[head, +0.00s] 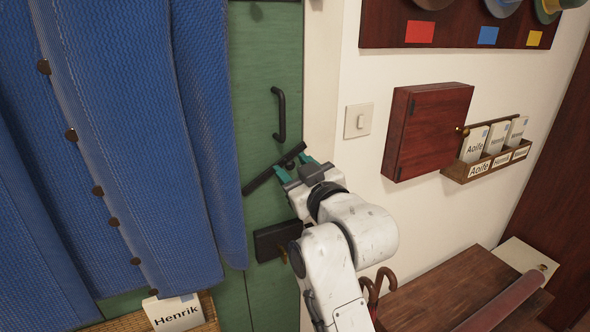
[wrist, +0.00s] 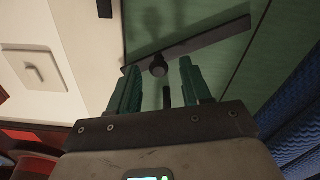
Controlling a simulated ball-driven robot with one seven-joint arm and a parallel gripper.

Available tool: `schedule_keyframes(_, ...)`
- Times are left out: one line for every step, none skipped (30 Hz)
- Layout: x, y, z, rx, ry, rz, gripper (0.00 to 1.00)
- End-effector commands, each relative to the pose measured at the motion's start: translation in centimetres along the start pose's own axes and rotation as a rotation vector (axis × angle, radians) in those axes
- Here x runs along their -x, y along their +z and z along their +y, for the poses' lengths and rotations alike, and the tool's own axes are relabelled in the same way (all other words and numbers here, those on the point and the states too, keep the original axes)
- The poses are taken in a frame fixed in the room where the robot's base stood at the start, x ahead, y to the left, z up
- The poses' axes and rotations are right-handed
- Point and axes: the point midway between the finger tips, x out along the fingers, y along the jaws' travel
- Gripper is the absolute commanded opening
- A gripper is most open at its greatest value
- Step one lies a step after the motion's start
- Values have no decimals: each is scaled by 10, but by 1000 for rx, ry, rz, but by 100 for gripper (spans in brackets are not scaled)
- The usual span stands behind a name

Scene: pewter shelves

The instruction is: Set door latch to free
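The door latch (head: 262,179) is a dark flat bar lying slanted across the green door (head: 262,62), its upper end to the right. In the wrist view the bar (wrist: 205,40) crosses ahead of my fingers and carries a round dark knob (wrist: 157,68). My gripper (head: 294,166) is at the bar's upper right part, with its teal fingers pointing at the door. The fingers are apart, with the knob showing in the gap between them. I cannot tell whether either finger touches the knob. My gripper hides part of the bar in the head view.
A black pull handle (head: 281,114) is above the latch and a dark lock box (head: 272,241) below it. A blue curtain (head: 135,130) hangs close on the left. On the right are a light switch (head: 358,121), a red cabinet (head: 425,130) and a wooden bench (head: 425,300).

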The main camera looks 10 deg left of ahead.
Motion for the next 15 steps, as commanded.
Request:
schedule_keyframes(0, 0, 0, 0, 0, -1, 48)
schedule_keyframes(0, 0, 0, -1, 0, -1, 48)
schedule_keyframes(0, 1, 0, -1, 0, -1, 48)
schedule_keyframes(0, 1, 0, -1, 0, -1, 48)
schedule_keyframes(0, 1, 0, -1, 0, -1, 48)
schedule_keyframes(1, 1, 0, -1, 0, -1, 48)
schedule_keyframes(2, 1, 0, -1, 0, -1, 48)
schedule_keyframes(4, 1, 0, -1, 0, -2, 48)
schedule_keyframes(6, 2, 0, -1, 0, -2, 48)
schedule_keyframes(9, 2, 0, -1, 0, -1, 48)
schedule_keyframes(13, 2, 0, -1, 1, 0, 48)
schedule_keyframes(18, 2, 0, -1, 1, 0, 48)
schedule_keyframes(23, 2, 0, -1, 1, -1, 48)
schedule_keyframes(28, 2, 0, -1, 1, -1, 48)
schedule_keyframes(36, 2, 0, -1, 2, 0, 48)
